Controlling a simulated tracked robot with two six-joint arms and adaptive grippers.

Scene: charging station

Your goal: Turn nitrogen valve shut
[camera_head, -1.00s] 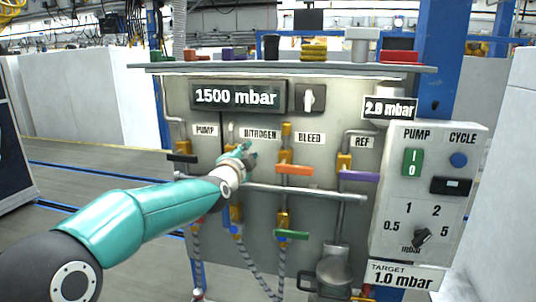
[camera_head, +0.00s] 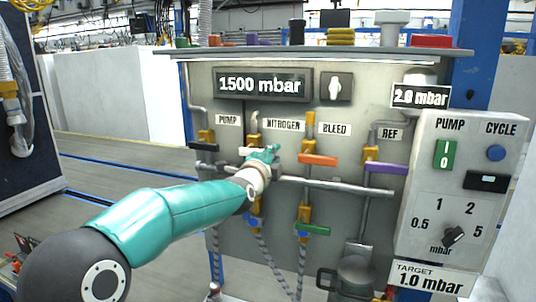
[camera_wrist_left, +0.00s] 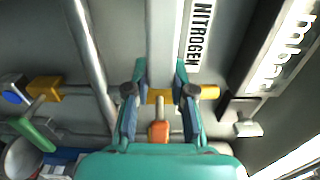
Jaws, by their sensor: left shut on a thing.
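The nitrogen valve has a yellow body (camera_wrist_left: 208,92), below the NITROGEN label (camera_head: 283,125) on the grey panel. My left gripper (camera_head: 268,158) is in front of it and covers most of it in the head view. In the left wrist view my left gripper (camera_wrist_left: 160,88) has its two teal fingers on either side of a light grey bar (camera_wrist_left: 164,40), which appears to be the valve's handle. It is shut on it. The exact contact is partly hidden. My right gripper is in neither view.
The black pump handle (camera_head: 204,147) is just left of the gripper. The orange bleed handle (camera_head: 317,160) is close on its right, and the purple handle (camera_head: 386,168) further right. A horizontal rail (camera_head: 340,187) runs below. The display (camera_head: 262,85) reads 1500 mbar.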

